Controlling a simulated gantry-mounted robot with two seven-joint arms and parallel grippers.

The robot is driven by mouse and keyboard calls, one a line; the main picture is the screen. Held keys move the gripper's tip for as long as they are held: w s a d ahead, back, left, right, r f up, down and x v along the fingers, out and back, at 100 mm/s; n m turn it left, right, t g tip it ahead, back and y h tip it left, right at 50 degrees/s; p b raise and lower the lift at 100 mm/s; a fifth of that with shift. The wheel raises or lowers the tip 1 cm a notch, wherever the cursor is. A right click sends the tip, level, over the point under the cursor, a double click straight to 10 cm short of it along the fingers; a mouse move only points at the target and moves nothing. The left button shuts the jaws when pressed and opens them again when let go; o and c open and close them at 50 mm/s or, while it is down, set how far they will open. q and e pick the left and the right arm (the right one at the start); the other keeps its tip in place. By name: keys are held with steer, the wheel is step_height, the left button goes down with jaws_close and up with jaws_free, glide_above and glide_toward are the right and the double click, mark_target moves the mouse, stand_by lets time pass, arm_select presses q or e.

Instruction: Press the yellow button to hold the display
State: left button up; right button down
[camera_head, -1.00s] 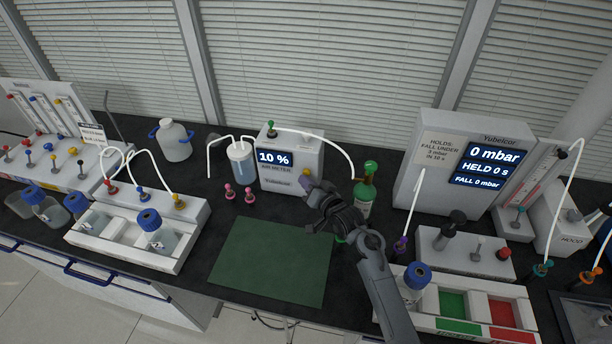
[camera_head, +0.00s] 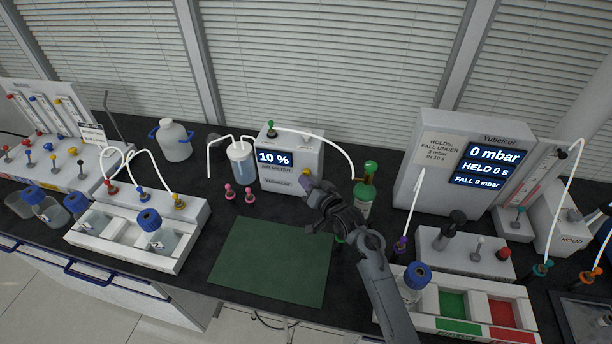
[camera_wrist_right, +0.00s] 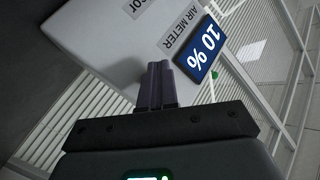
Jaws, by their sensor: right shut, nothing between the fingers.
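The air meter (camera_head: 284,148) is a white box at the back middle of the bench, and its blue display (camera_head: 274,158) reads 10 %. A small yellow button (camera_head: 307,173) shows on the right of its front, just above my right fingertips. My right gripper (camera_head: 306,182) is shut and empty, its tips at the front of the meter. In the right wrist view the shut fingers (camera_wrist_right: 155,84) point at the white meter face beside the display (camera_wrist_right: 200,49) and hide the button. I cannot tell whether the tips touch it. My left gripper is not in view.
A green gas bottle (camera_head: 364,193) stands right of the meter, close to my right arm. A capped jar (camera_head: 240,162) with tubes and pink pegs stand to its left. A green mat (camera_head: 268,262) lies bare in front. A larger display unit (camera_head: 430,170) stands at the right.

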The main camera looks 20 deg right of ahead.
steer(key=shift+w+d, duration=0.1)
stand_by(0.3)
steer(key=shift+w+d, duration=0.2)
steer(key=shift+w, duration=0.1)
stand_by(0.4)
steer(key=shift+s+a+r+p, duration=0.1)
steer(key=shift+s+a+p, duration=0.2)
steer(key=shift+p, duration=0.35)
steer(key=shift+s, duration=0.1)
